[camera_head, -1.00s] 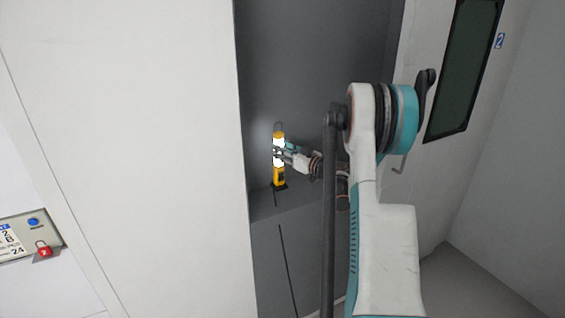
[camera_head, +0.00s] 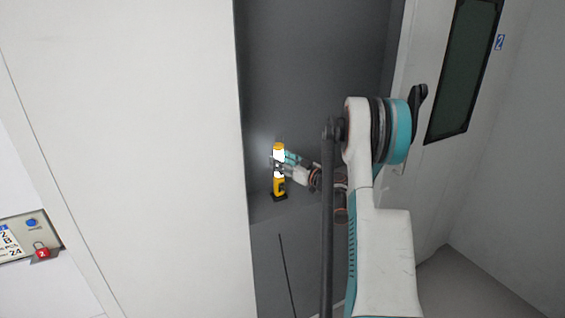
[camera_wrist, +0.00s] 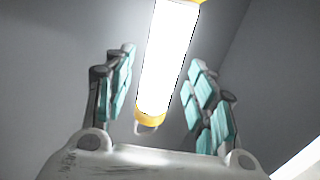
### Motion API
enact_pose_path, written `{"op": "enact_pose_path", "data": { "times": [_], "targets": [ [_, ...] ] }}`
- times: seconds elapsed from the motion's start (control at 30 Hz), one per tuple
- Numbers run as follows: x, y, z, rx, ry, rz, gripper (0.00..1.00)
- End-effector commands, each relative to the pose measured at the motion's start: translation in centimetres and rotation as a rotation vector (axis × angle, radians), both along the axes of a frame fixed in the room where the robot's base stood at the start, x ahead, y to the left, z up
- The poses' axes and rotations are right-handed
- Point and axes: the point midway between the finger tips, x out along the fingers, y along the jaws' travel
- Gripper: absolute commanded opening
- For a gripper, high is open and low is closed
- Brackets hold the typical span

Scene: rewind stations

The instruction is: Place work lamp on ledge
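The work lamp (camera_head: 279,184), yellow with a glowing white tube and a dark base, stands upright in the grey recess. Its base appears to rest on the grey ledge (camera_head: 262,210), near the front edge. In the wrist view the lit tube (camera_wrist: 168,55) lies between the two fingers, with a hook at its end. My gripper (camera_wrist: 157,85) is open around the tube, with a gap visible on both sides. In the head view my gripper (camera_head: 284,165) reaches in from the right at the lamp's upper half, partly covering it.
A large white panel (camera_head: 130,150) borders the recess on the left. A white door (camera_head: 430,170) with a dark window (camera_head: 465,75) stands at the right. A control plate with a blue button (camera_head: 31,223) and red padlock (camera_head: 42,252) is at lower left.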

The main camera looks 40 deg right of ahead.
Motion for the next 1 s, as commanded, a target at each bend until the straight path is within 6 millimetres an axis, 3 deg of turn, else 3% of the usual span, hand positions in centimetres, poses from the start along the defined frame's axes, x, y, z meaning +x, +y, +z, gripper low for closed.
{"op": "enact_pose_path", "data": {
  "times": [0.27,0.7,1.0],
  "targets": [
    [-0.3,-0.1,0.3,0.0,0.0,-0.001,0.51],
    [-8.7,-0.8,0.3,0.0,0.0,-0.003,0.51],
    [-11.8,-0.9,0.3,0.0,0.0,0.0,0.51]
  ]
}}
